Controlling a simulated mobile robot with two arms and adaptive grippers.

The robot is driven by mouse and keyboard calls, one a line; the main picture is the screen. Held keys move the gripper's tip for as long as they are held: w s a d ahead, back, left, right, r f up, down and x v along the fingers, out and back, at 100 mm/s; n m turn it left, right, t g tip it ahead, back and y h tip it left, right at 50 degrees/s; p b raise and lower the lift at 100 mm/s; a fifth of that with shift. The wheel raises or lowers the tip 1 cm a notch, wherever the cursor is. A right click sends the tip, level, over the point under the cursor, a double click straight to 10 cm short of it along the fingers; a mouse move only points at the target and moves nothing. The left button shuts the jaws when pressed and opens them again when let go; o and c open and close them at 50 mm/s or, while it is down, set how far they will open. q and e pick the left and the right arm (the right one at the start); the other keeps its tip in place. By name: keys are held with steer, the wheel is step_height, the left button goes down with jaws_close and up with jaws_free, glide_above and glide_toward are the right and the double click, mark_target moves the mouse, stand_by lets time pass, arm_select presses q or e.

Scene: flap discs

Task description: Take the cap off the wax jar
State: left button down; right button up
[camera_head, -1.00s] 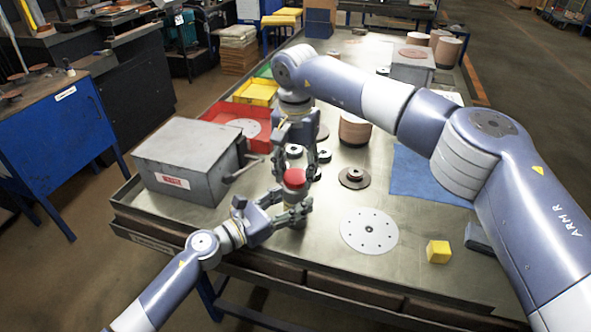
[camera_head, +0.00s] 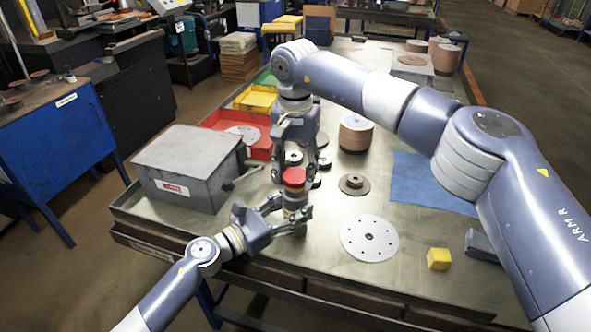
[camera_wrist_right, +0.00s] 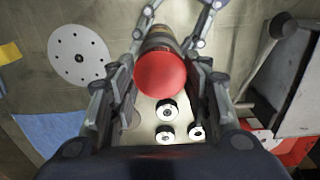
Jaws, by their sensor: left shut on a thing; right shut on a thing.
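The wax jar (camera_head: 294,201) stands upright near the table's front edge, to the right of the grey metal box. Its round red cap (camera_head: 293,177) is at its top; it also shows large in the right wrist view (camera_wrist_right: 160,74). My left gripper (camera_head: 289,212) is shut around the jar's body from the side, low down. My right gripper (camera_head: 298,172) points down from above and is shut on the cap, with a finger on each side of it in the right wrist view. I see no clear gap between cap and jar.
A grey metal box (camera_head: 187,165) with a side handle is close on the left. A red bin (camera_head: 258,150) and small black-and-white round parts lie behind. A perforated disc (camera_head: 369,235), a yellow cube (camera_head: 438,258) and a blue cloth (camera_head: 432,182) lie right.

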mark_target(295, 176)
steer(key=shift+r, duration=2)
arm_select(q)
steer(key=c, duration=0.7)
jaws_free()
